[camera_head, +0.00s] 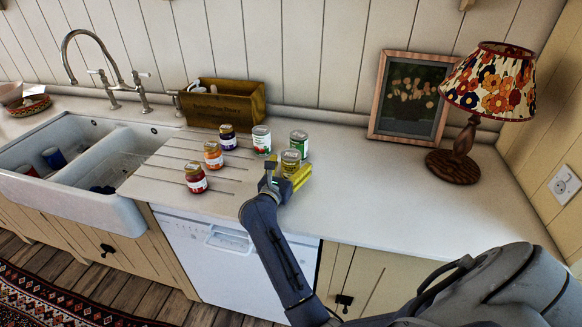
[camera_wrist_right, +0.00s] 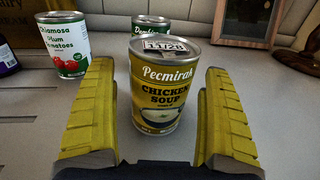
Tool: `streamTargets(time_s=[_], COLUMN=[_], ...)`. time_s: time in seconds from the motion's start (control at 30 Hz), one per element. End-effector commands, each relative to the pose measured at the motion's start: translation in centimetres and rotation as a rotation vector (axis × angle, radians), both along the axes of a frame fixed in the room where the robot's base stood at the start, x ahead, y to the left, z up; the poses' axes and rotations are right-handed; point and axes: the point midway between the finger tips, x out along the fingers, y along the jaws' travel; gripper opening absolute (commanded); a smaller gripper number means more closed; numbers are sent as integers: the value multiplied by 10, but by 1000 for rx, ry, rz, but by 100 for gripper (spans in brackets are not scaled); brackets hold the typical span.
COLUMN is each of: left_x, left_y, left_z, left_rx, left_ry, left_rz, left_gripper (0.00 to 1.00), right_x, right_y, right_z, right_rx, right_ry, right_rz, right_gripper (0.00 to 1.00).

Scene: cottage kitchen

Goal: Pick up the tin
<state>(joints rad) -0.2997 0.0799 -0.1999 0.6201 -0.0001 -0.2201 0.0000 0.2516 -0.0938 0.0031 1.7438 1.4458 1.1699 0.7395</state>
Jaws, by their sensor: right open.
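A yellow and dark tin labelled chicken soup (camera_wrist_right: 161,90) stands upright on the counter. In the right wrist view it stands between the yellow-padded fingers of my right gripper (camera_wrist_right: 158,118), with gaps on both sides. In the head view the tin (camera_head: 290,159) shows just beyond my right gripper (camera_head: 285,180), which partly hides it. The gripper is open. A plum tomato tin (camera_head: 262,140) and a green tin (camera_head: 298,143) stand just behind; both also show in the right wrist view. My left gripper is in neither view.
Three jars, one dark (camera_head: 227,137), one orange (camera_head: 213,155) and one red (camera_head: 195,178), stand on the grooved drainer at left. A wooden box (camera_head: 222,103), a picture frame (camera_head: 408,96) and a lamp (camera_head: 462,150) stand behind. The right counter is clear.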

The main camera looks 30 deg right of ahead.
Motion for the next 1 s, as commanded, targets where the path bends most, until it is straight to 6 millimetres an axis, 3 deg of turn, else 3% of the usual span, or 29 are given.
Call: streamTargets(time_s=[0.07, 0.67, 1.0], left_x=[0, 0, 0], left_y=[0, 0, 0], left_z=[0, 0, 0], left_rx=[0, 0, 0], left_ry=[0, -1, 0], left_rz=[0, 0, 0], left_gripper=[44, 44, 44], right_x=[0, 0, 0], right_y=[0, 0, 0], right_z=[0, 0, 7], right_rx=[0, 0, 1], right_ry=[0, 0, -4], right_rz=[0, 0, 0], right_gripper=[83, 13, 13])
